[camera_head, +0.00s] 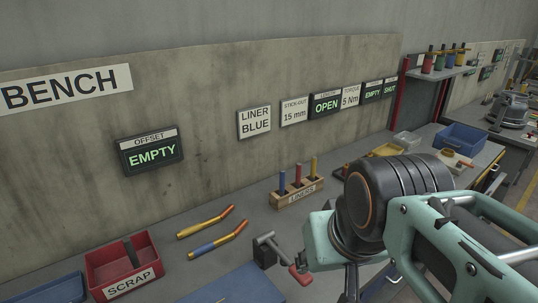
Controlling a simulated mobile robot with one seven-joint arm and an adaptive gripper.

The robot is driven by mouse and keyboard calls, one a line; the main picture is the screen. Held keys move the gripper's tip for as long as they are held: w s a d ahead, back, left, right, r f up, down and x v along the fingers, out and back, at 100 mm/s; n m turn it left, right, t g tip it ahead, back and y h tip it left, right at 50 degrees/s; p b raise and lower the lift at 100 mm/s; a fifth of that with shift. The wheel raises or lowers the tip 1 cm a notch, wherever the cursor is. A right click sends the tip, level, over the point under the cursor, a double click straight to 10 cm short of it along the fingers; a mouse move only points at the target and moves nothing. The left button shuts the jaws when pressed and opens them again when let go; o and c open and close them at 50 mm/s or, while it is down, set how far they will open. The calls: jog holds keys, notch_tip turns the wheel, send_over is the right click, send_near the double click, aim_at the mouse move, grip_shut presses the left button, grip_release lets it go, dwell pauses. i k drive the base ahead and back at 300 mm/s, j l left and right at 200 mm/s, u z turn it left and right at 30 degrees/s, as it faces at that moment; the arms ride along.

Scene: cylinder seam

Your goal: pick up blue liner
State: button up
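The blue liner (282,184) stands upright at the left end of a wooden block labelled LINERS (299,194) on the bench. A red liner (298,176) and a yellow-orange liner (314,167) stand in the same block to its right. The lower ends of the liners are hidden in the block. My gripper's fingers cannot be made out in this view. A large teal and black mechanism fills the lower right, in front of and to the right of the block.
A red SCRAP bin (106,275) stands at the left. Two bent coloured tools, one yellow-red (206,222) and one blue-yellow (217,241), lie nearby. A small grey vise-like fixture (266,252) stands before the block. A blue bin (463,138) is at the back right. A sign (254,122) reads LINER BLUE.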

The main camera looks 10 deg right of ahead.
aim_at(282, 171)
jog(key=k+u, duration=0.2)
jog(key=k, duration=0.45)
jog(key=u, duration=1.1)
jog(key=i+l, duration=0.1)
jog(key=l, duration=1.5)
jog(key=i+l, duration=0.15)
jog(key=l, duration=0.7)
jog(key=l+u, duration=0.2)
jog(key=l, duration=0.15)
